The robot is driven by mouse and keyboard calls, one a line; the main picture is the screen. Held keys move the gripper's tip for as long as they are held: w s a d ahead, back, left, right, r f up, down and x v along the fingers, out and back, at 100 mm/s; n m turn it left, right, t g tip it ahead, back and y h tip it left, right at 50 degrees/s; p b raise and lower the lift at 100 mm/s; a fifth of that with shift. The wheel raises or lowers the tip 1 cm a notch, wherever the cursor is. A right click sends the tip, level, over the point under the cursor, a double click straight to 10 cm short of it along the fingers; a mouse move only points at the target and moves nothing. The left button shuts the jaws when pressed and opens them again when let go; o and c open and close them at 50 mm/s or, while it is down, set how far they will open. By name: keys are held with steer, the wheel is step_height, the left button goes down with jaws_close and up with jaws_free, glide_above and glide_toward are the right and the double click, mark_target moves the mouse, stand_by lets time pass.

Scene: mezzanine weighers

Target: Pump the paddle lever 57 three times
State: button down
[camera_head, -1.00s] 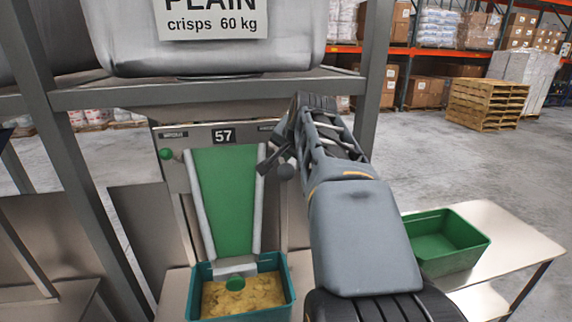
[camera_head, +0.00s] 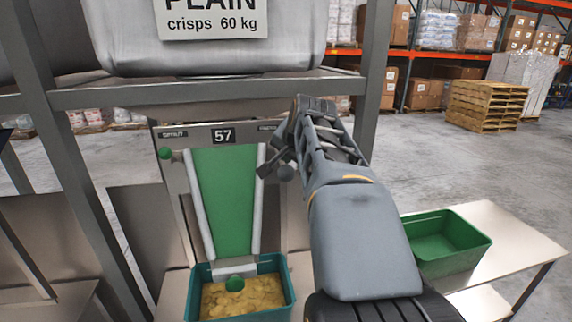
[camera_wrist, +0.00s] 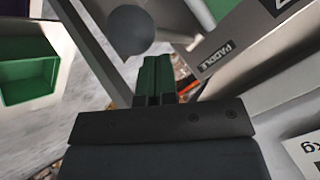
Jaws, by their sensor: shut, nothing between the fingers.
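Station 57 has a black number plate (camera_head: 223,136) above a sloping green chute (camera_head: 226,200). A grey ball knob (camera_head: 286,173) sits on the right of the panel. My gripper (camera_head: 266,168) is just left of the knob in the head view. In the wrist view its green fingers (camera_wrist: 155,75) are together and empty, below the ball. I cannot tell whether they touch the lever.
A teal bin (camera_head: 290,290) there holds crisps. An empty green bin (camera_head: 465,256) stands on the right table (camera_head: 520,240). A steel post (camera_head: 372,90) rises behind my arm.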

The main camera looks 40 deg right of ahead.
mark_target(291, 175)
steer(key=shift+f+b, duration=2.95)
steer(key=shift+f, duration=0.5)
stand_by(2.2)
steer(key=shift+r, duration=0.2)
stand_by(0.5)
steer(key=shift+r+p, duration=3.65)
steer(key=shift+r, duration=0.55)
